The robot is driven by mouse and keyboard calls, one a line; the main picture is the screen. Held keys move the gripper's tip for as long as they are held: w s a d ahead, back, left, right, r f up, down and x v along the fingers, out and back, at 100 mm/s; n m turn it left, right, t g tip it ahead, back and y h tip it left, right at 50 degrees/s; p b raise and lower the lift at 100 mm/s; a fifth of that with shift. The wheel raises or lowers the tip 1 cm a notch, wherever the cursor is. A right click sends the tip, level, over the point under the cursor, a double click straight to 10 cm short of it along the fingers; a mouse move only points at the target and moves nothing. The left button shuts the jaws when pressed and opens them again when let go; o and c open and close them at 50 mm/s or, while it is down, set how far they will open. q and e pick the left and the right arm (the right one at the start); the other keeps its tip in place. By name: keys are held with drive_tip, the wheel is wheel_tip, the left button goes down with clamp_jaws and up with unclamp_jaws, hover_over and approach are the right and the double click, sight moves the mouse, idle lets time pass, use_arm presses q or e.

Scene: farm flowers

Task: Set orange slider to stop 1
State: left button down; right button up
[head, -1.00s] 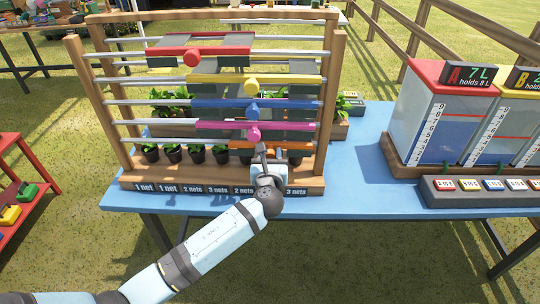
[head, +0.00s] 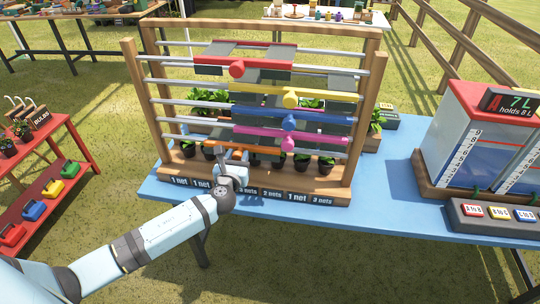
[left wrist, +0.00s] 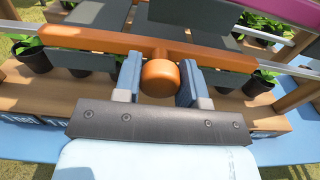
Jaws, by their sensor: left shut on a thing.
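The orange slider (left wrist: 215,60) is a bar on the lowest rail of the wooden rack (head: 366,110), with dark panels attached. Its round orange knob (left wrist: 160,78) sits between the two blue-grey fingers of my left gripper (left wrist: 159,84) in the left wrist view. In the head view the left gripper (head: 234,158) is at the rack's front, left of the middle, shut on the knob and hiding it. The rack's base carries a row of net labels. The gripper covers the third label from the left. My right gripper is not in view.
Above are the red slider (head: 270,65), yellow slider (head: 320,95), blue slider (head: 320,118) and pink slider (head: 262,134). Potted plants stand behind the lowest rail. A water tank (head: 470,130) and coloured buttons (head: 500,213) are on the blue table's (head: 400,190) right.

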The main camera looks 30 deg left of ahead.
use_arm(q)
drive_tip(key=s+a+b, duration=0.1)
drive_tip(key=s+a, duration=0.3)
drive_tip(key=a, duration=1)
drive_tip(key=shift+a, duration=0.4)
drive_tip(key=shift+s, duration=0.1)
drive_tip(key=c, duration=1)
unclamp_jaws()
drive_tip(key=shift+c, duration=0.2)
drive_tip(key=o, duration=0.3)
drive_tip(key=shift+s+a, duration=0.1)
drive_tip(key=shift+a, duration=0.1)
drive_tip(key=shift+o, duration=0.2)
drive_tip(key=shift+d, duration=0.1)
